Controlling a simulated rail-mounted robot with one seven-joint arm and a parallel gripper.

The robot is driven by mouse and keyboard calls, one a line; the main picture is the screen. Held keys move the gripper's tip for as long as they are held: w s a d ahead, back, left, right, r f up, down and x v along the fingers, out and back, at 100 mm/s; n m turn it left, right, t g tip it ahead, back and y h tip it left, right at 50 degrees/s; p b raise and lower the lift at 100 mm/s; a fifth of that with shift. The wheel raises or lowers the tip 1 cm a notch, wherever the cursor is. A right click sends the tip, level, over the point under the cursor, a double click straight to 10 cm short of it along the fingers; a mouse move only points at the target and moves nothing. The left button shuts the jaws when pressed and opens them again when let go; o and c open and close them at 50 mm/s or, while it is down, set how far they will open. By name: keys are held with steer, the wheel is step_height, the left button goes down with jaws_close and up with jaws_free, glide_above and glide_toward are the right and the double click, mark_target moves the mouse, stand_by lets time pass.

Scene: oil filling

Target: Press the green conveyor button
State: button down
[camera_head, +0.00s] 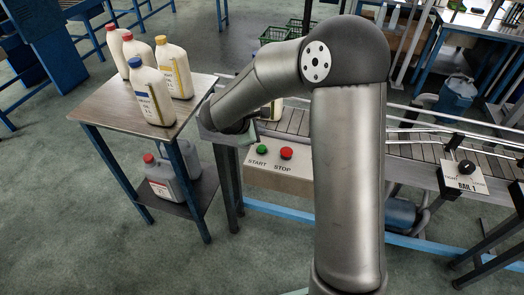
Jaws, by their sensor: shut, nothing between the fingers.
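The green START button (262,150) is on the front of a beige control panel (256,175) at the conveyor's near side. The red STOP button (286,153) is just right of it. My gripper (230,134) is at the end of my bent arm, above and left of the green button and apart from it. It is shut and empty, and its fingertips are hard to make out. The conveyor (415,152) runs rightward behind my arm, which hides part of it.
A table (105,100) at left holds several cream bottles (152,95); a grey canister (162,182) stands on its lower shelf. Another bottle (276,108) stands on the conveyor, partly behind my arm. A RAIL 1 knob panel (464,178) is at right. Floor is clear in front.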

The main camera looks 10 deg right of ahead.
mark_target(259, 149)
steer(key=shift+f+b, duration=1.65)
steer(key=shift+f, duration=0.75)
steer(key=shift+f+b, duration=0.4)
steer(key=shift+b, duration=0.2)
